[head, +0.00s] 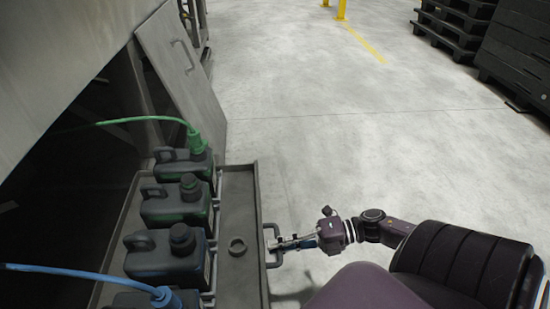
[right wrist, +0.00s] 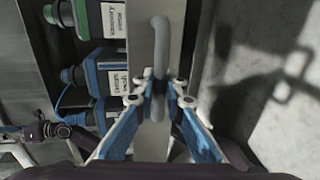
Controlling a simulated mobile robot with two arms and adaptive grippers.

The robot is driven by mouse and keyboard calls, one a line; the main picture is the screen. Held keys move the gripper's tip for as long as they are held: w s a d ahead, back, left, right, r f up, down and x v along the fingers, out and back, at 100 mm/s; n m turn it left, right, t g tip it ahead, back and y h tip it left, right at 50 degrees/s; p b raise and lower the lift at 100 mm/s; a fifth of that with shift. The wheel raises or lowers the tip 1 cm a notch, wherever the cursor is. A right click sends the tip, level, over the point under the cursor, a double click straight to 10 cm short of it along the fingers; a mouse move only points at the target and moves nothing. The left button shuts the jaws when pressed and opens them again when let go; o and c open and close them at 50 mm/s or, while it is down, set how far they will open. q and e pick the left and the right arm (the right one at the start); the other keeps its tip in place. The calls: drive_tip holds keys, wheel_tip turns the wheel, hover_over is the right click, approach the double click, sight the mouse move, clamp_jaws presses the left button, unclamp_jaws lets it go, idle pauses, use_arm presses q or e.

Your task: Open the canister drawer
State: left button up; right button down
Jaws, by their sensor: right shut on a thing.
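The canister drawer (head: 238,195) is a grey tray standing out from under the machine, with several dark canisters (head: 180,205) in a row on it. A grey bar handle (head: 268,262) is on its outer face. My right gripper (head: 283,244) is shut on this handle. In the right wrist view, the handle (right wrist: 159,45) runs down between the two blue-padded fingers of the right gripper (right wrist: 158,98). What looks like my left gripper (right wrist: 22,131) is small at the left edge of the right wrist view; its jaws are unclear.
A green hose (head: 150,119) and a blue hose (head: 80,272) run to canister caps. A metal panel with a handle (head: 180,75) leans beside the machine. Black pallets (head: 515,60) are stacked at the far right. The concrete floor right of the drawer is clear.

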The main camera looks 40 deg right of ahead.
drive_tip(key=c, duration=2)
unclamp_jaws()
drive_tip(key=v, duration=1.2)
